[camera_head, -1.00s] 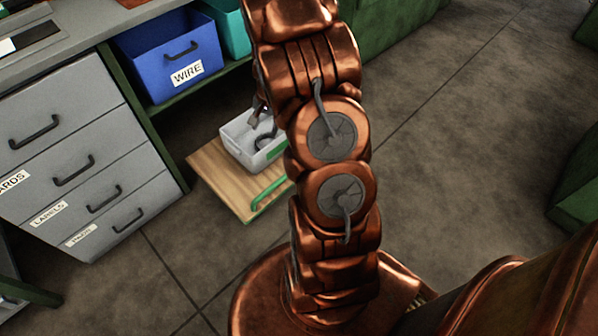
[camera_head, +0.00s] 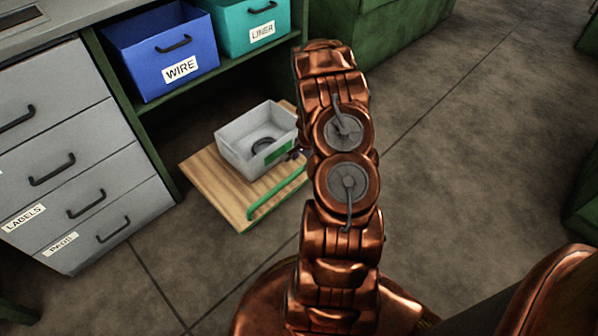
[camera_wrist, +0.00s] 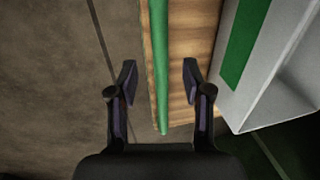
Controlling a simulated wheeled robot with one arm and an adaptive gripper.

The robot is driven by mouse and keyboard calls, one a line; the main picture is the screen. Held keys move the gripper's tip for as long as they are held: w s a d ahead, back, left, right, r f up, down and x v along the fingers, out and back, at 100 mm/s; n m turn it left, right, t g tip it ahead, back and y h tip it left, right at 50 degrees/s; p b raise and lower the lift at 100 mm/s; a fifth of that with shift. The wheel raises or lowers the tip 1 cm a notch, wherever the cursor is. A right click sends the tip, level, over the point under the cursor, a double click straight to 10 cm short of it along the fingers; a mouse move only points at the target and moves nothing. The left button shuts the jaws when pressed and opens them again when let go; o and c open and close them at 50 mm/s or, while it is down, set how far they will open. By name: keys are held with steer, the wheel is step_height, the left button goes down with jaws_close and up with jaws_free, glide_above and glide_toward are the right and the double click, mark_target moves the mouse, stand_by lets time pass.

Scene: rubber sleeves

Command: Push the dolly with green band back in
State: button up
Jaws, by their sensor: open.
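The dolly (camera_head: 212,180) is a flat wooden board with a green bar (camera_head: 277,194) along its front edge. It sticks out from under the shelf onto the floor. A grey bin (camera_head: 236,150) with a green label stands on it. In the wrist view the green bar (camera_wrist: 158,50) runs between the two fingertips of my gripper (camera_wrist: 159,75), which is open and empty. I cannot tell how far above the bar the fingers are. In the head view my gripper is mostly hidden behind my arm, near the right end of the bar.
Blue WIRE bin (camera_head: 165,50) and teal LINER bin (camera_head: 250,28) sit on the shelf (camera_head: 205,80) above the dolly. A grey drawer cabinet (camera_head: 75,150) stands to the left. Floor in front and to the right is clear. Green cabinet (camera_head: 370,35) stands behind.

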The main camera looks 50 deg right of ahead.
mark_target(299, 171)
steer(key=f+b, duration=0.1)
steer(key=f, duration=0.2)
steer(key=w+f+b, duration=0.1)
steer(key=f, duration=0.2)
steer(key=shift+w+f, duration=0.15)
steer(key=shift+f, duration=0.25)
jaws_close()
stand_by(0.4)
